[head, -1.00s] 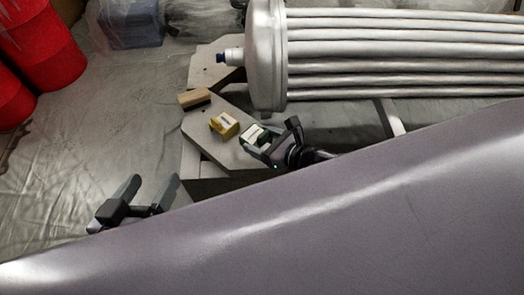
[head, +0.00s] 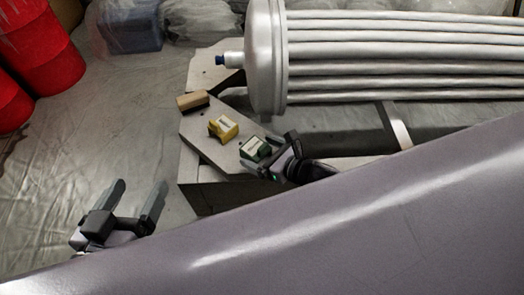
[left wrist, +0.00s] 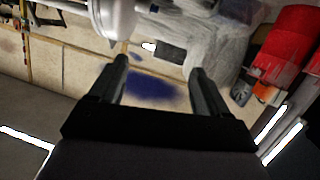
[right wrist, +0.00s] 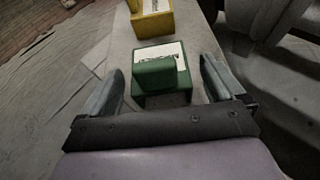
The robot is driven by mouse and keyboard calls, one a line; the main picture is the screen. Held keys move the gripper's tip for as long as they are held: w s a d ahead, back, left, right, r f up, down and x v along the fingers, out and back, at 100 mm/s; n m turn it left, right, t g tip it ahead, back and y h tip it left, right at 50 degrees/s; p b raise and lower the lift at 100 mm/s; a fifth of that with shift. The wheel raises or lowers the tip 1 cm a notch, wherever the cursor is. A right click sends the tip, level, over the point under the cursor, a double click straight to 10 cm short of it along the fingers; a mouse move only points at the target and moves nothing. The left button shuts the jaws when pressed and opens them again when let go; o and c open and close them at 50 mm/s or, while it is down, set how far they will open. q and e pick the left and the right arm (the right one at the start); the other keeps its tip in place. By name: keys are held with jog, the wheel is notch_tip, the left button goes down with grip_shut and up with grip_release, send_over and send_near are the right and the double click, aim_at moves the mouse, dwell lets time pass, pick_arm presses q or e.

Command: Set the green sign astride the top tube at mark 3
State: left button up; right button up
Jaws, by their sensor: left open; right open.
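The green sign (head: 256,148) is a small block with a white label, lying on the grey bench top (head: 210,127). In the right wrist view the green sign (right wrist: 161,77) lies ahead of and between the fingers of my right gripper (right wrist: 162,85), which is open. In the head view my right gripper (head: 283,151) is at the sign's right side; I cannot tell whether it touches. The tube bundle (head: 400,50) lies behind, its tubes running right from a round end plate (head: 265,55). No mark 3 is readable. My left gripper (head: 135,205) is open and empty, left of the bench.
A yellow sign (head: 223,127) and a tan block (head: 193,101) lie beside the green sign on the bench. A blue-tipped nozzle (head: 229,59) sticks out from the end plate. Red drums (head: 40,60) stand at the far left. The sheeted floor (head: 100,130) between is clear.

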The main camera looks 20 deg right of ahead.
jog(key=shift+r, duration=0.1)
jog(key=shift+r, duration=0.15)
pick_arm(q)
jog(key=d+p, duration=0.1)
jog(key=n+g+p, duration=0.1)
jog(key=p, duration=0.1)
jog(key=d+h+p, duration=0.1)
jog(key=shift+w+d+r+g, duration=0.1)
jog(key=shift+w+d+g, duration=0.2)
jog(key=shift+g, duration=0.1)
pick_arm(e)
jog(key=v, duration=1.2)
pick_arm(q)
jog(key=shift+s, duration=0.15)
pick_arm(e)
jog(key=shift+s+d, duration=0.1)
